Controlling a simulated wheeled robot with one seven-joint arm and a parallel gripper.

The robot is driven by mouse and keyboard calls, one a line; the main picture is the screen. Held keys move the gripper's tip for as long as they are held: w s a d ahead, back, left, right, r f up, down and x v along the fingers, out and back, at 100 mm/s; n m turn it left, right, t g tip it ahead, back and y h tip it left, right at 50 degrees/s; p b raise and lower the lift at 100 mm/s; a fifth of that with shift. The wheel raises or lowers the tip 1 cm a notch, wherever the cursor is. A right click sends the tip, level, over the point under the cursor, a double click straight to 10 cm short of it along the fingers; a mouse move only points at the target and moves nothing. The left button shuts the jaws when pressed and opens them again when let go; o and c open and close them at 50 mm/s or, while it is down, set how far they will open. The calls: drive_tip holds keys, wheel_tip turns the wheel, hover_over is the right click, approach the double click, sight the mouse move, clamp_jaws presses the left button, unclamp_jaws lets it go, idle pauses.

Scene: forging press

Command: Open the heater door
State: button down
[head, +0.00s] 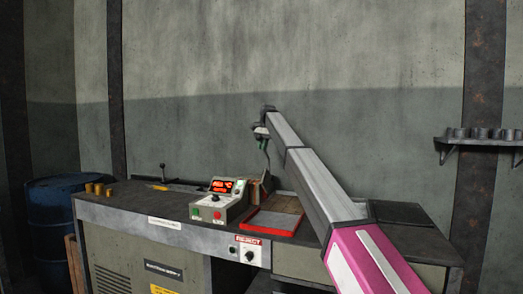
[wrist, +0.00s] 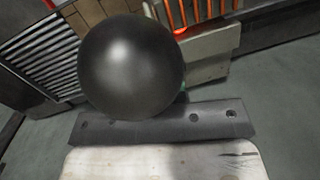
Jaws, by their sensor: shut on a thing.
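My gripper (head: 264,142) hangs from the end of the arm above the back of the bench, small in the head view. A large dark ball knob (wrist: 130,65) fills the middle of the wrist view, right in front of the wrist camera. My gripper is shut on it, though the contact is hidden. Behind the knob, orange glowing bars (wrist: 176,12) show in the heater's opening. A pale block (wrist: 208,58) stands beside and below the glow; I cannot tell whether it belongs to the heater door.
A control box (head: 220,200) with a red display and a red-rimmed tray (head: 270,222) stand on the bench (head: 130,205). A blue drum (head: 50,215) stands beside the bench. A shelf (head: 480,140) is at right.

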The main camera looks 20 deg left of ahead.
drive_tip(key=shift+w+r, duration=0.4)
drive_tip(key=shift+w, duration=0.15)
drive_tip(key=c, duration=1.2)
unclamp_jaws()
drive_tip(key=shift+o, duration=0.2)
